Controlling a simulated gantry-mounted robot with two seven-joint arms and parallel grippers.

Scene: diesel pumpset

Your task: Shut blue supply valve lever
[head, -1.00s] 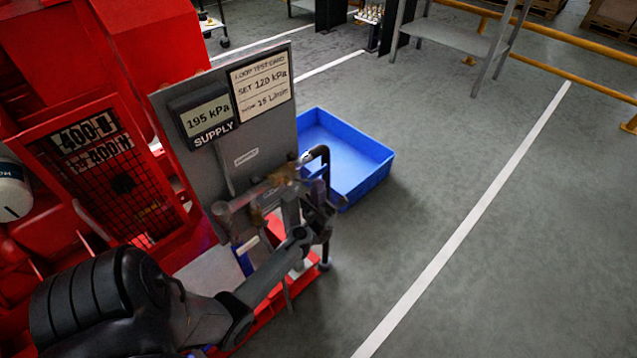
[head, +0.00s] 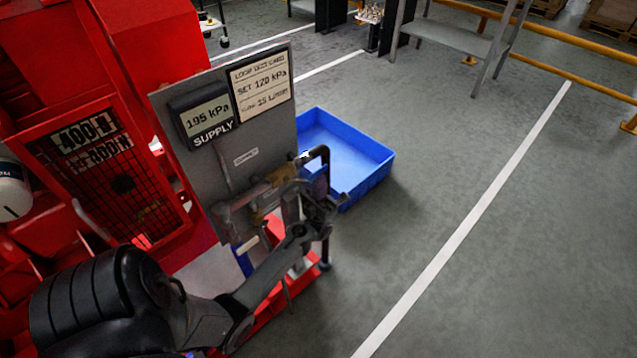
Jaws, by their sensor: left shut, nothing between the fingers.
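A grey panel (head: 190,125) carries the supply pipework, with a brass fitting (head: 284,175) and a grey pipe (head: 238,198) near its lower right edge. My left gripper (head: 287,190) is in front of this pipework, at the end of the arm that comes from the lower left. It is shut and holds nothing; its fingertips are hard to make out against the pipes. A narrow blue part (head: 243,262) shows below the panel, left of my arm. I cannot tell whether it is the blue valve lever. The supply valve is partly hidden by my gripper. My right gripper is out of view.
The supply display (head: 206,113) reads 195 kPa, beside a test card (head: 262,86) reading 120 kPa. A blue tray (head: 372,181) lies on the floor behind the pipework. A black pipe (head: 323,160) rises right of the gripper. Red machinery (head: 140,40) fills the left; floor at right is clear.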

